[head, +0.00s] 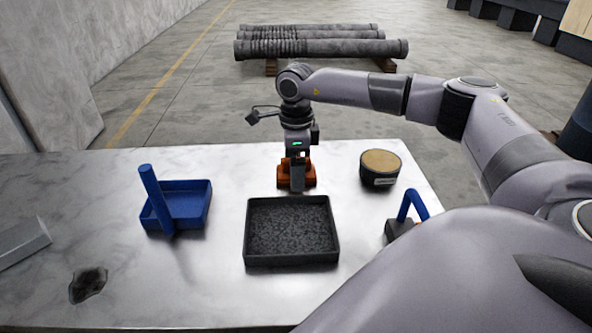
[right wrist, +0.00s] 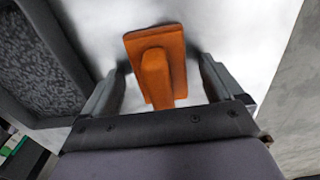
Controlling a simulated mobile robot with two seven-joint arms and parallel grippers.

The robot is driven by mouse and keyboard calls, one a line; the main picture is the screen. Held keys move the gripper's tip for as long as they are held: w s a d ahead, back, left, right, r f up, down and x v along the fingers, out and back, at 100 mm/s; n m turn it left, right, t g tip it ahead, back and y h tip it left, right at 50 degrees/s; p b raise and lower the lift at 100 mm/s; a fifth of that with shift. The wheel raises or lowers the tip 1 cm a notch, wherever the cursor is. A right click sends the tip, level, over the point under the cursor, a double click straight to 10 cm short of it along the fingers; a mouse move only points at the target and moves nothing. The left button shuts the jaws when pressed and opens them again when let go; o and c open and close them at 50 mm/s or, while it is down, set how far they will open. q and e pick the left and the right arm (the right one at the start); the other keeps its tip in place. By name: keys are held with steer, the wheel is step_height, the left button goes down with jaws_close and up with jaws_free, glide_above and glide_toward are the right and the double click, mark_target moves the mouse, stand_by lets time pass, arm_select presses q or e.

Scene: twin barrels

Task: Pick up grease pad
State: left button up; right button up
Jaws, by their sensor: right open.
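An orange pad with a raised grip block, which I take as the grease pad (head: 309,181), sits on the metal table just behind the black tray. My right gripper (head: 297,178) is directly over it, pointing down, and partly hides it in the head view. In the right wrist view the orange pad (right wrist: 172,62) shows its flat plate and raised grip. The fingers of my right gripper (right wrist: 160,84) are open on either side of the grip, with gaps showing, not closed on it. My left gripper is not in view.
A black tray (head: 247,235) with dark speckled contents stands in front of the pad. A round tin (head: 380,180) with a tan top and a blue-handled tool (head: 412,203) are at right. A blue tray (head: 208,205) with a blue rod (head: 155,195) is at left.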

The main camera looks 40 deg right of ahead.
steer(key=c, duration=1.1)
steer(key=shift+r, duration=0.1)
steer(key=shift+c, duration=0.2)
step_height(320, 180, up, 20)
steer(key=shift+p, duration=0.45)
